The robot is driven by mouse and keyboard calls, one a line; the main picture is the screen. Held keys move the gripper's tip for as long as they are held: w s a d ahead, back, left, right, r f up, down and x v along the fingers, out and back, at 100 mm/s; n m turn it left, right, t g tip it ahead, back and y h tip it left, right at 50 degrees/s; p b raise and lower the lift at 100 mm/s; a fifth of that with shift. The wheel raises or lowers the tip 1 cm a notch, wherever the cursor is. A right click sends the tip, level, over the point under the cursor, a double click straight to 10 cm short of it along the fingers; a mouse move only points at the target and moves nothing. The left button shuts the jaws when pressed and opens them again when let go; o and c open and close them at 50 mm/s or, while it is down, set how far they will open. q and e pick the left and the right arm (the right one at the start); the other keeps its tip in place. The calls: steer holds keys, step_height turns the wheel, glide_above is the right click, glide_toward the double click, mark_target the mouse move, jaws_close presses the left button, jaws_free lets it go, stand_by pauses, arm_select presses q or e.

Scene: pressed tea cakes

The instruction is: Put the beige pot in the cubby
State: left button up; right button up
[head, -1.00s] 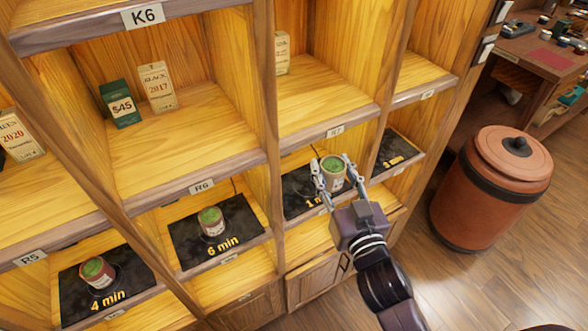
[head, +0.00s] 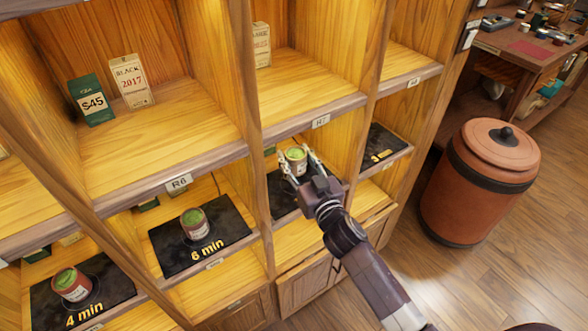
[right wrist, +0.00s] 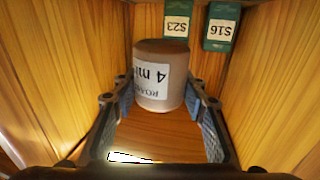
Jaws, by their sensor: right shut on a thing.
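The beige pot (head: 296,158) with a green top is held by my right gripper (head: 299,166) in the cubby (head: 297,235) below the R7 tag. In the right wrist view the pot (right wrist: 158,75) sits between the two fingers of the gripper (right wrist: 160,108), with a white label reading "4 mi". Wooden cubby walls rise on both sides. The dark mat (head: 285,202) in the cubby is partly hidden by my gripper and arm. I cannot tell whether the pot touches it. My left gripper is not in view.
Red-brown pots with green tops stand on the 6 min mat (head: 236,222) and the 4 min mat (head: 116,286) at left. Green price boxes (right wrist: 221,27) stand beyond the pot. A large lidded terracotta jar (head: 480,185) stands at right on open floor.

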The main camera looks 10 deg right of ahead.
mark_target(300, 174)
steer(key=shift+f+b, duration=0.4)
steer(key=shift+f, duration=1.5)
steer(key=shift+f+b, duration=0.4)
steer(key=shift+f, duration=0.2)
steer(key=o, duration=1.3)
